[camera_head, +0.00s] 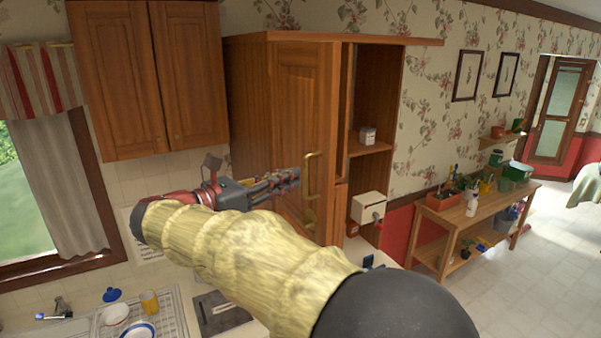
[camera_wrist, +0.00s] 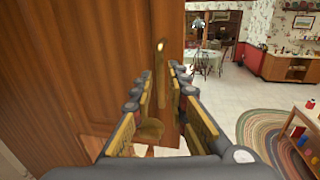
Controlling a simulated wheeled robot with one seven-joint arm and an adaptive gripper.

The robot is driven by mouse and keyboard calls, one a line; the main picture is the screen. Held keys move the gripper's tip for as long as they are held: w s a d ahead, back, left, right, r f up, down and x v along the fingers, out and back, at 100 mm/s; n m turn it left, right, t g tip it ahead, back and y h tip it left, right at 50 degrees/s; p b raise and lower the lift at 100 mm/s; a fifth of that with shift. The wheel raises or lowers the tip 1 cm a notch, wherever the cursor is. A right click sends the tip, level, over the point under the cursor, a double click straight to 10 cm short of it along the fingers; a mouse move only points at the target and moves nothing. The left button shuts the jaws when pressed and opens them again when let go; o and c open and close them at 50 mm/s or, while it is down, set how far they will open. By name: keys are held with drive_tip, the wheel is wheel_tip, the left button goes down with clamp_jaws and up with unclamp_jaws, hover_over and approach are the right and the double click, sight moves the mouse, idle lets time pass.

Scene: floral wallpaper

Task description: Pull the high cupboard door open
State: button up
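The high cupboard door (camera_head: 302,90) is a tall brown wooden panel on the large cupboard in the head view. It seems shut, with no clear gap. A vertical brass handle (camera_head: 311,175) is near its right edge. My gripper (camera_head: 290,180) points right, with its fingertips close to the left of the handle. In the wrist view the door (camera_wrist: 85,60) fills the left side. The two fingers of my gripper (camera_wrist: 160,85) are spread apart, and the brass handle (camera_wrist: 160,46) shows at the gap between them. I cannot tell whether a finger touches it.
Open shelves (camera_head: 371,148) with a white box (camera_head: 369,207) stand right of the door. A closed wall cupboard (camera_head: 150,75) hangs at the left. The sink counter lies below, with a dish rack (camera_head: 170,315). The floor (camera_head: 530,265) at the right is clear.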

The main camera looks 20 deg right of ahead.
drive_tip(key=v, duration=0.5)
drive_tip(key=shift+s+a, duration=0.15)
drive_tip(key=shift+a, duration=0.25)
